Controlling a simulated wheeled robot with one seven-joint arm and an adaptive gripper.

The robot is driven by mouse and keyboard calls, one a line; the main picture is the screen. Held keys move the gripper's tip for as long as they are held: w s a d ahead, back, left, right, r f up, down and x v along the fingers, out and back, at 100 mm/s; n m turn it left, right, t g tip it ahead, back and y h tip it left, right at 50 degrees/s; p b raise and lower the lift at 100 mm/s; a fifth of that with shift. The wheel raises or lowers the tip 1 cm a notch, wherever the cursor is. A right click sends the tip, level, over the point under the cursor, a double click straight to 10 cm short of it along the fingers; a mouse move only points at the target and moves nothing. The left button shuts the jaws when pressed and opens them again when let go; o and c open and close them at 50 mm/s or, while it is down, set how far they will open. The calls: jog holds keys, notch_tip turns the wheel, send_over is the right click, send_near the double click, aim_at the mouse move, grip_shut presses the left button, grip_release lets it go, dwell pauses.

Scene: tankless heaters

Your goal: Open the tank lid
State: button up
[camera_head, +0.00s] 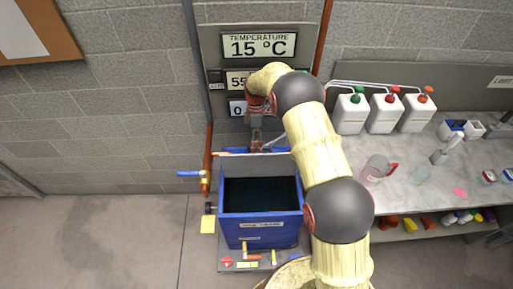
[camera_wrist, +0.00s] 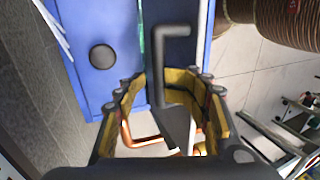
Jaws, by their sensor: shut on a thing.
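The blue tank (camera_head: 260,231) stands below the temperature panel in the head view, and its dark inside shows through an open top. A blue strip, apparently the lid (camera_head: 232,152), is at the tank's back edge, partly hidden by my arm. In the wrist view a blue panel (camera_wrist: 95,25) carries a round black knob (camera_wrist: 102,57). A bent black handle (camera_wrist: 158,55) stands between the fingers of my gripper (camera_wrist: 165,85). My gripper is shut on this handle. In the head view my gripper (camera_head: 257,140) is over the tank's back edge.
A panel with a temperature display (camera_head: 259,45) stands behind the tank. A blue-handled valve (camera_head: 190,174) and a copper pipe (camera_head: 207,150) are at the left. On the right, a grey counter (camera_head: 410,190) bears white dispensers (camera_head: 384,114) and a jug (camera_head: 376,169). The left floor is clear.

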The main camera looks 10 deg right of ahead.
notch_tip(320, 180, up, 10)
jog(key=shift+f, duration=0.2)
dwell(0.6)
